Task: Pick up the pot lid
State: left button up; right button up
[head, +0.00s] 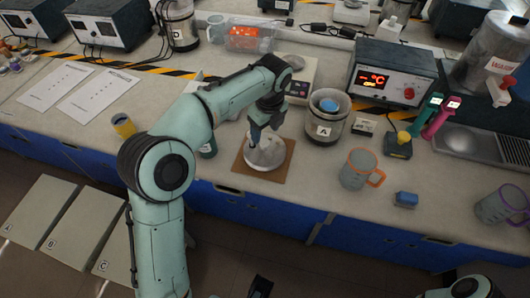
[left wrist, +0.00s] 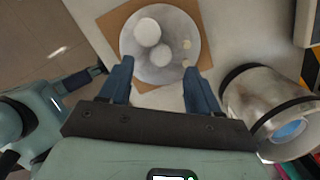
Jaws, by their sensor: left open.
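The pot lid appears to be the round grey disc (head: 272,158) on a square brown board (head: 240,179) near the counter's front edge. In the left wrist view the disc (left wrist: 186,28) carries two pale round shapes, one perhaps its knob, and a few small light spots. My left gripper (head: 264,135) points down over the disc and hides part of it. My right gripper does not show clearly.
A jug with an orange handle (head: 355,170) and a small blue block (head: 405,199) are farther right. A red-display instrument (head: 390,75) stands behind.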

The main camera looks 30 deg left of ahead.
aim_at(265, 143)
pick_arm(q)
notch_tip(265, 143, down, 6)
jog(key=shift+w+a+b, duration=0.1)
jog(key=shift+b, duration=0.55)
grip_shut()
